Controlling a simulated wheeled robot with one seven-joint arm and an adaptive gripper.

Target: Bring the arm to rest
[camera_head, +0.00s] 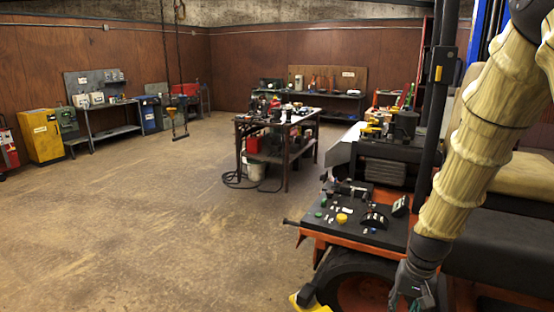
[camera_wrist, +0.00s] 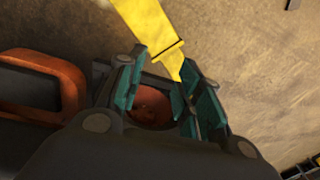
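My gripper (camera_head: 414,292) hangs at the lower right in the head view, at the end of my sleeved arm, beside the front wheel (camera_head: 362,290) of an orange and black mower. In the wrist view my gripper (camera_wrist: 165,92) has its teal-padded fingers apart, with nothing visible between them. An orange round part (camera_wrist: 150,110), perhaps the wheel hub, shows behind the gap. A yellow bar (camera_wrist: 150,30) lies beyond the fingertips. I cannot tell whether the gripper touches anything.
The mower's control panel (camera_head: 350,217), with knobs and levers, is left of my arm. A black post (camera_head: 432,120) stands close behind the arm. A cluttered workbench (camera_head: 285,125) stands mid-room. The floor (camera_head: 150,220) at left is clear.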

